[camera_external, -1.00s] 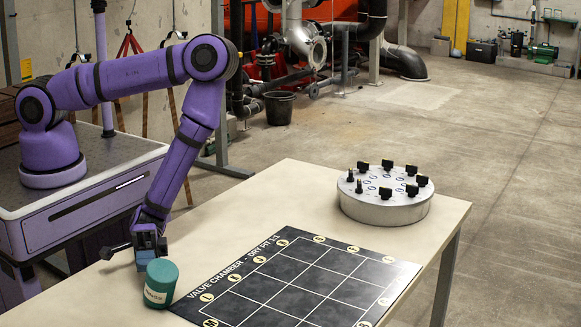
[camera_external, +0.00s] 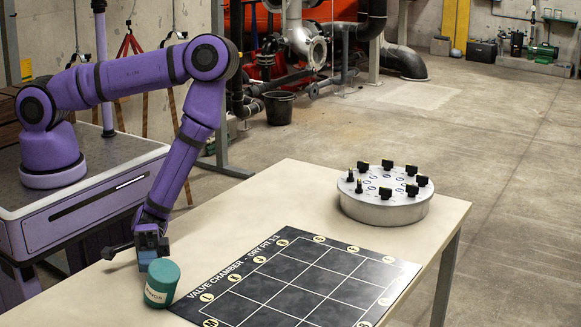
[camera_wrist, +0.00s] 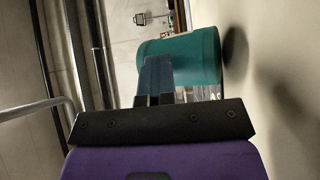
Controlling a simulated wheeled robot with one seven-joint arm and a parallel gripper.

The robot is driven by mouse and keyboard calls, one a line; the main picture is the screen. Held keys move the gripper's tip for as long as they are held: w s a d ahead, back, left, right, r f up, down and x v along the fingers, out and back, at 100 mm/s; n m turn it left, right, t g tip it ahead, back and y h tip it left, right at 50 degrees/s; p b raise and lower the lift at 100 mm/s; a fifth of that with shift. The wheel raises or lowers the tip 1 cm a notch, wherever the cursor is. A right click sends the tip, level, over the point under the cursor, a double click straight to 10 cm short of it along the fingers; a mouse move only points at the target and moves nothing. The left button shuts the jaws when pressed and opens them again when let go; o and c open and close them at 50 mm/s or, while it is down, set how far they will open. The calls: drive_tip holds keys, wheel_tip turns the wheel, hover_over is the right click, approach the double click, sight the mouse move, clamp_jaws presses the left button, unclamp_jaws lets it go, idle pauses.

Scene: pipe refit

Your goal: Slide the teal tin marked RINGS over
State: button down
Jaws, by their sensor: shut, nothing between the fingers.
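The teal tin (camera_external: 161,283) with a pale label stands on the table at the left edge of the dark grid mat (camera_external: 300,279). Its label lettering is too small to read surely. My gripper (camera_external: 147,262) is shut and empty, low over the table, right at the tin's left upper side. In the wrist view the shut fingers (camera_wrist: 158,75) overlap the tin (camera_wrist: 193,58), whose teal side fills the middle. They look to be touching it or very close; I cannot tell which.
A round metal drum (camera_external: 385,203) with several black fittings stands at the table's far right. The mat's grid cells are empty. The bare tabletop (camera_external: 280,195) is clear between my arm and the drum. The table's front edge lies close to the tin.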

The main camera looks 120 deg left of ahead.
drive_tip(key=a, duration=0.4)
drive_tip(key=shift+a, duration=0.15)
drive_tip(key=v, duration=0.9)
drive_tip(key=shift+s+r, duration=0.1)
drive_tip(key=shift+s, duration=0.15)
drive_tip(key=shift+r, duration=0.1)
wheel_tip(320, 180, up, 5)
drive_tip(key=w+a+n+g+h, duration=0.5)
drive_tip(key=w+a+n+g, duration=0.45)
drive_tip(key=g, duration=0.35)
drive_tip(key=shift+m, duration=0.35)
drive_tip(key=f, duration=0.4)
drive_tip(key=d+f, duration=0.1)
drive_tip(key=f, duration=0.1)
drive_tip(key=shift+f, duration=0.25)
drive_tip(key=d, duration=1.4)
